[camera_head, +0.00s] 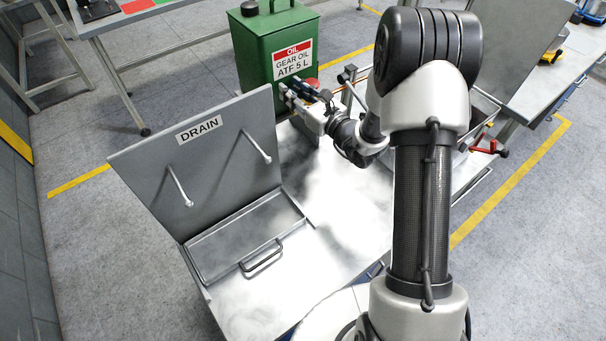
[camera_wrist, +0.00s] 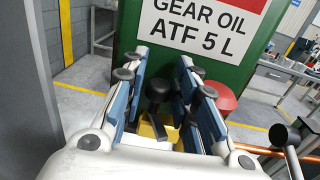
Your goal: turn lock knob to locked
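My gripper (camera_head: 304,96) is low in front of the green oil can at the back of the metal bench. In the wrist view my gripper (camera_wrist: 166,88) has its two blue-padded fingers apart. A black round knob (camera_wrist: 158,90) shows between the fingers, with clear gaps on both sides, above a partly hidden yellow part (camera_wrist: 153,127). A red round knob (camera_wrist: 220,96) is partly hidden behind the right finger; some red also shows beside my gripper in the head view. No marking shows which knob is the lock knob or its setting.
The green oil can (camera_head: 286,28) stands just beyond my gripper. A raised lid marked DRAIN (camera_head: 215,150) stands left of my arm. A metal lever with a dark end (camera_wrist: 285,140) and a copper pipe (camera_wrist: 262,151) are close on the right. The bench top (camera_head: 345,205) in front is clear.

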